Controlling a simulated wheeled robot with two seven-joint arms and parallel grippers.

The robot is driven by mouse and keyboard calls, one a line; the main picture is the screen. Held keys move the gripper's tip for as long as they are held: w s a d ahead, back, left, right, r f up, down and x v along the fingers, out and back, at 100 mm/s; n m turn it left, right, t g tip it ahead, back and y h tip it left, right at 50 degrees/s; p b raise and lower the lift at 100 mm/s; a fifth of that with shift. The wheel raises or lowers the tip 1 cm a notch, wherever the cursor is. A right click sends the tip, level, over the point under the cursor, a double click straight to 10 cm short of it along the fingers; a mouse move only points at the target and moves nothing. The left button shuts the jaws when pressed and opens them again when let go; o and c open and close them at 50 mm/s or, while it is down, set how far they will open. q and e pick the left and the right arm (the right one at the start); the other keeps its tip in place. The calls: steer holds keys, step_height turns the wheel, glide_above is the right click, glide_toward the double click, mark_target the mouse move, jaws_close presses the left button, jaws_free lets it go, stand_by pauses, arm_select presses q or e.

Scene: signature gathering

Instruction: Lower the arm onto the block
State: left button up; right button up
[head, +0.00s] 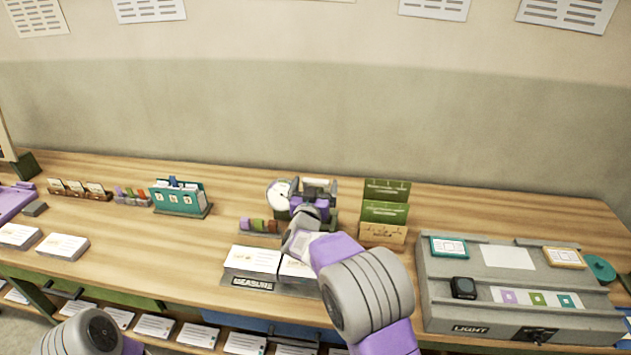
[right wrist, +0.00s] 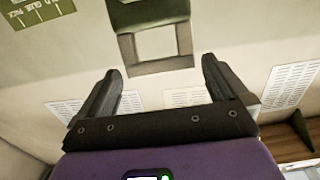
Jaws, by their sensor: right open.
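A small measuring device with a round white dial (head: 281,194) stands at the back middle of the desk. My right gripper (head: 318,187) is at this device, partly hidden by its own wrist in the head view. In the right wrist view my right gripper (right wrist: 160,82) is open, with nothing between its fingertips. A grey open frame (right wrist: 156,50) under a green piece shows just beyond the fingertips, apart from them. It looks like part of the device's arm, but I cannot be sure. I cannot make out the block. My left gripper is not in view.
A grey light box (head: 520,295) fills the right side. A green card holder (head: 384,212) stands right of the device. Card stacks on the MEASURE tray (head: 252,282) lie in front.

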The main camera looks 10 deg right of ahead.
steer(key=shift+x, duration=1.25)
steer(key=shift+c, duration=0.3)
steer(key=c, duration=1.2)
